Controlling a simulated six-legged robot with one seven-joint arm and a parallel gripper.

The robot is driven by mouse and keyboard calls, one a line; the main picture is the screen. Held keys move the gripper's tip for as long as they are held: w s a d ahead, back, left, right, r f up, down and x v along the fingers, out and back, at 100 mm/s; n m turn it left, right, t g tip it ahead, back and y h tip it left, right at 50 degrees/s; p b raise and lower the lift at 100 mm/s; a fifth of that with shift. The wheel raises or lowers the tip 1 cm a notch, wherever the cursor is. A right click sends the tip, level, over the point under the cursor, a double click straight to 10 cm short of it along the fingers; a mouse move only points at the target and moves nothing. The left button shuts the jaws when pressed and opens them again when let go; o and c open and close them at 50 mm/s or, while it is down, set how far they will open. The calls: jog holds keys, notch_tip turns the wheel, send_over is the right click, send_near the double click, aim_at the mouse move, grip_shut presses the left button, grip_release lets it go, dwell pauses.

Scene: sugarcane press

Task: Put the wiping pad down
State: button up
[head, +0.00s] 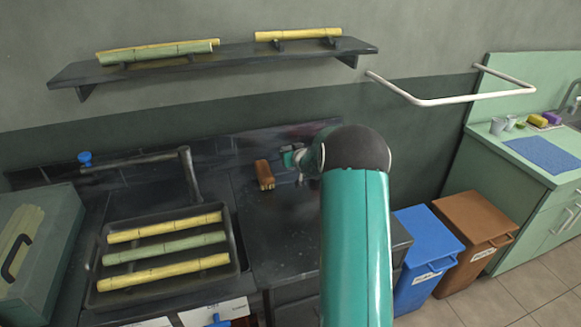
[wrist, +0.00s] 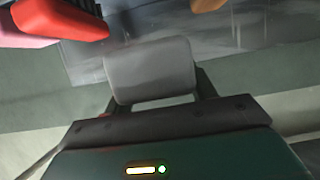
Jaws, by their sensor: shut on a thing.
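My gripper (head: 292,158) is over the back of the dark counter, partly hidden behind my own arm in the head view. In the wrist view, a smooth pale grey block with rounded corners, seemingly the wiping pad (wrist: 150,68), sits between the dark fingers of my gripper (wrist: 155,98), which is shut on it. The pad is hard to make out in the head view. I cannot tell whether it touches the counter.
A brown block (head: 264,174) stands on the counter (head: 285,235) just left of my gripper. A tray (head: 240,262) with several cane pieces lies further left. A red object (wrist: 55,20) shows in the wrist view. Blue (head: 425,255) and brown (head: 470,225) bins stand right.

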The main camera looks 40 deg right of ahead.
jog(key=w+d+f, duration=0.1)
jog(key=f, duration=0.1)
jog(key=w+f, duration=0.2)
jog(key=w+d+f, duration=0.1)
jog(key=f, duration=0.1)
jog(key=shift+w+d, duration=0.3)
jog(key=shift+w, duration=0.05)
jog(key=shift+w+d+f, duration=0.1)
jog(key=shift+f, duration=1.5)
jog(key=shift+f, duration=0.6)
jog(key=o, duration=1)
